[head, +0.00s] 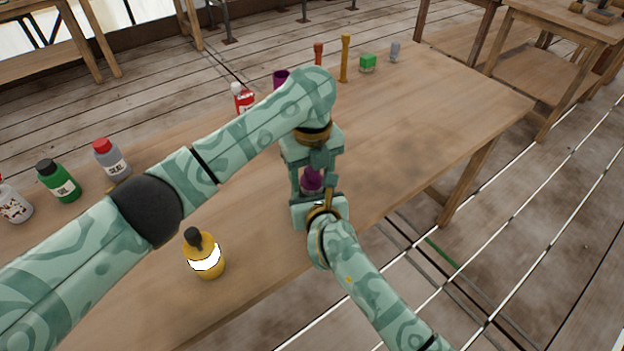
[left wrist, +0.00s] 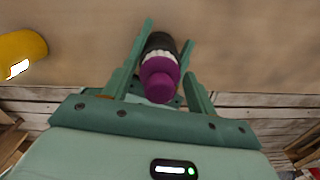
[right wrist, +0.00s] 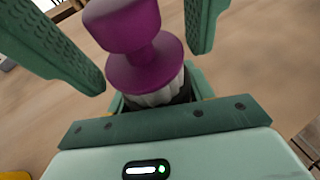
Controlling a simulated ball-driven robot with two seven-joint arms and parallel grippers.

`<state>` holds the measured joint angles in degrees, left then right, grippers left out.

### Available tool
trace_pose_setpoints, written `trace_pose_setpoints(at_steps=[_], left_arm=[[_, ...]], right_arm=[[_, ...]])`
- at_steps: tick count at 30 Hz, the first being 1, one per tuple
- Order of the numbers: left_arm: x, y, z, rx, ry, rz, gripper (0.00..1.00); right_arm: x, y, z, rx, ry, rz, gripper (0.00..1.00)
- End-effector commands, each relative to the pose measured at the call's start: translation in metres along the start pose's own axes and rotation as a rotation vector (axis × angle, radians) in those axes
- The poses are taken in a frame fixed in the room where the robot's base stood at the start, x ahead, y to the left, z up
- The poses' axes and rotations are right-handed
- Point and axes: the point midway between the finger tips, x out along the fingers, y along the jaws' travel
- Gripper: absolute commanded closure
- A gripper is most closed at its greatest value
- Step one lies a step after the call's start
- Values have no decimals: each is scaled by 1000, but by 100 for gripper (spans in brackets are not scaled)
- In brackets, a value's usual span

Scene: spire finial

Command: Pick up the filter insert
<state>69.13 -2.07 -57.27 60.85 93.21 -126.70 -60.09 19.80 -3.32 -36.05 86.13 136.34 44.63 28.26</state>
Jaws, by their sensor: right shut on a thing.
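A piece with a purple knob, a white ribbed collar and a black lower part, which appears to be the filter insert (left wrist: 160,78), is between my two grippers. Its purple part shows in the head view (head: 312,180) and fills the middle of the right wrist view (right wrist: 140,55). My right gripper (head: 318,202) is shut on its black lower end. My left gripper (head: 311,172) faces it from the far side. The left fingers stand open on both sides of the purple knob, with gaps visible in the right wrist view. The lowest end is hidden.
A yellow bottle (head: 203,255) stands near the table's front edge. Green (head: 59,182) and grey red-capped (head: 112,160) bottles stand at left. A red bottle (head: 243,98), a purple object (head: 281,77), and a green block (head: 368,63) stand behind. The table's right side (head: 440,110) is clear.

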Motion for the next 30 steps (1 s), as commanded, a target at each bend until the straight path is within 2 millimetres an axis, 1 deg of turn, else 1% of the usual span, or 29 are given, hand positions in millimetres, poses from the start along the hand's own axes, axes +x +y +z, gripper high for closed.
trace_pose_setpoints(at_steps=[1, 2, 3, 13, 16, 20, 24, 27, 30], left_arm=[[0, 0, 0, 0, 0, 0, 58], [0, 0, 0, 0, 0, 0, 66], [0, 0, 0, 0, 0, 0, 77], [-1, 0, 0, 0, -1, 0, 78], [-8, 0, 1, -1, -2, 0, 78], [-33, 0, 1, 1, -5, -2, 78], [-65, 0, 1, 1, -5, -2, 78], [-84, 0, 1, 1, -6, -1, 78], [-98, 0, 1, 1, -4, -1, 78]], right_arm=[[0, 0, -1, -1, 1, -1, 73], [0, 0, -1, -1, 1, -1, 73], [0, 0, -1, -1, 1, -1, 73], [0, 0, -1, -1, 1, -1, 73], [0, -1, -1, -1, 2, -1, 73], [0, -1, -1, 0, 2, -1, 73], [0, -1, -1, -1, 2, -1, 73], [0, 0, -1, -1, 2, -1, 73], [0, 0, -1, -1, 2, -1, 73]])
